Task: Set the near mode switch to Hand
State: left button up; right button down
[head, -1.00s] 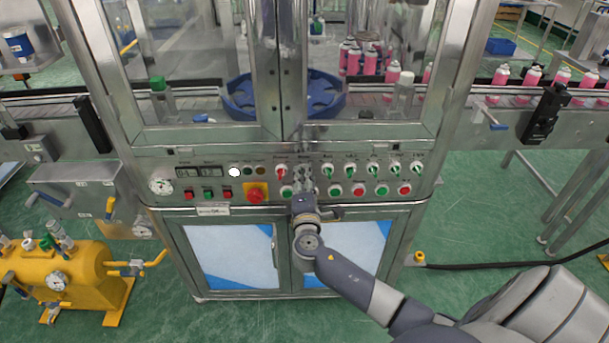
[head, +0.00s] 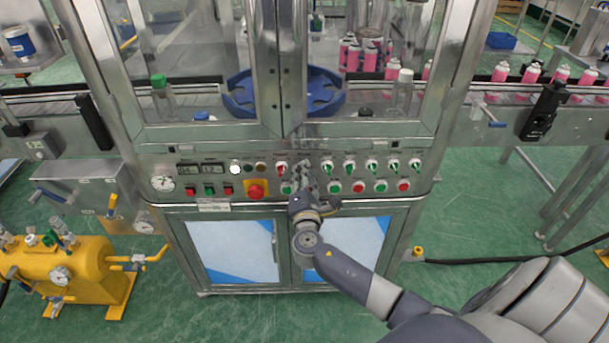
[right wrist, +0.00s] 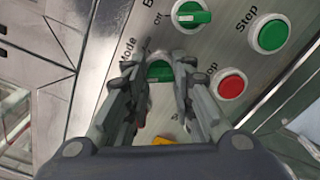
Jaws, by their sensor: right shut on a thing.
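The mode switch (right wrist: 160,72) is a green rotary knob beside the printed word "Mode" in the right wrist view. My right gripper (right wrist: 157,76) has a finger on either side of the knob and is shut on it. The fingers cover part of the knob and its surrounding labels, so I cannot tell which position it points to. In the head view my right gripper (head: 304,180) is at the middle of the machine's control panel and hides the switch. My left gripper is in neither view.
A red emergency knob on yellow (head: 256,190) is to the left on the panel. Cabinet doors (head: 232,250) are below.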

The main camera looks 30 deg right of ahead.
jog(key=c, duration=1.4)
grip_release()
jog(key=shift+o, duration=0.2)
jog(key=v, duration=1.2)
jog(key=shift+f, duration=0.15)
jog(key=s+a+f+m+g+y, duration=0.15)
jog(key=s+f+g+y, duration=0.35)
jog(key=f, duration=1.1)
jog(key=s+f+m+g, duration=0.3)
jog(key=s+f, duration=0.3)
jog(key=f, duration=1.1)
jog(key=s+a+f+m+g+y, duration=0.1)
jog(key=s+a+f+m+g, duration=0.1)
jog(key=s+f, duration=0.4)
jog(key=s+a+f+m+g+y, duration=0.1)
jog(key=s+f+m, duration=0.4)
jog(key=s, duration=1)
jog(key=s+a+f+m+g+y, duration=0.2)
jog(key=s+a+f+m+g, duration=0.1)
jog(key=s+f, duration=0.4)
jog(key=s+m, duration=0.1)
jog(key=s, duration=0.2)
jog(key=shift+s+a+f, duration=0.2)
jog(key=shift+s+a, duration=0.05)
jog(key=shift+s, duration=0.1)
